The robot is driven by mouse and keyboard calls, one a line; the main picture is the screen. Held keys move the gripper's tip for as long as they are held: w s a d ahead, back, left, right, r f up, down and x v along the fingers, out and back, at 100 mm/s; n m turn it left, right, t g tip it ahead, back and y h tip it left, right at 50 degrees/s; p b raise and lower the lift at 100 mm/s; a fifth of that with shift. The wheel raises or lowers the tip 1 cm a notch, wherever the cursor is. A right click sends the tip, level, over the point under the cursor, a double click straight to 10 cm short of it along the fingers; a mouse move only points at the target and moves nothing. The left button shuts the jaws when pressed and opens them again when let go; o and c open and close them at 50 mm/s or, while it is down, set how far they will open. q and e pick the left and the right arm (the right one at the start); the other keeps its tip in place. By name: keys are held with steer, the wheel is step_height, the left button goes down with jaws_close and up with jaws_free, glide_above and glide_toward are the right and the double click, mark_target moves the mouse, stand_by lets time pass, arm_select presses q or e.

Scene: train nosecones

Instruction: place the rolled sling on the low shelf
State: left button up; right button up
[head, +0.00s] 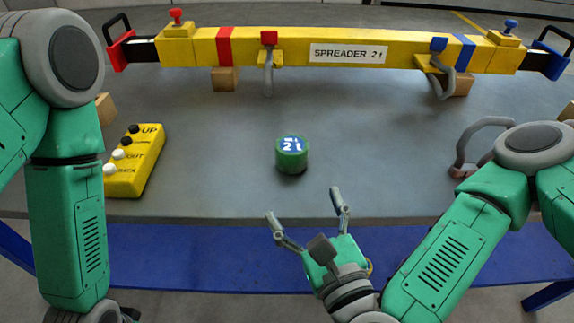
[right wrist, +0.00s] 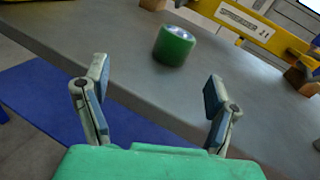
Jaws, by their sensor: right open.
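The rolled sling (head: 292,155) is a short green roll with a blue and white "21" label on top. It stands upright on the grey table (head: 215,185) near the middle, and also shows in the right wrist view (right wrist: 174,46). The low shelf (head: 190,258) is a blue surface below the table's front edge; it also shows in the right wrist view (right wrist: 50,100). My right gripper (head: 304,203) is open and empty at the front edge, on the near side of the sling and apart from it. My left arm is at the left; its gripper is out of frame.
A yellow spreader beam (head: 330,45) lies across the back of the table on wooden blocks. A yellow control box (head: 135,165) with black and white buttons sits at the left. A grey shackle (head: 480,135) is at the right, near my right arm. The table around the sling is clear.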

steer(key=d+m, duration=0.1)
steer(key=w+d+r+m+h, duration=0.1)
steer(key=shift+d+m+t, duration=0.2)
steer(key=shift+m+t, duration=0.1)
steer(key=shift+t, duration=0.1)
steer(key=shift+w+r, duration=0.1)
steer(key=shift+w, duration=0.2)
glide_toward(294, 143)
steer(key=w+a, duration=0.2)
steer(key=w, duration=0.1)
steer(key=shift+w+b, duration=0.25)
steer(key=shift+b, duration=0.15)
steer(key=shift+w+d, duration=0.35)
steer(key=shift+w, duration=0.1)
steer(key=x, duration=0.4)
steer(key=shift+w+a+b, duration=0.3)
steer(key=shift+w+a, duration=0.35)
steer(key=shift+a, duration=0.1)
steer(key=shift+d, duration=0.2)
steer(key=shift+c, duration=0.4)
arm_select(q)
steer(key=shift+d+f, duration=0.35)
steer(key=shift+f, duration=0.45)
arm_select(e)
steer(key=shift+d, duration=0.4)
steer(key=c, duration=1.4)
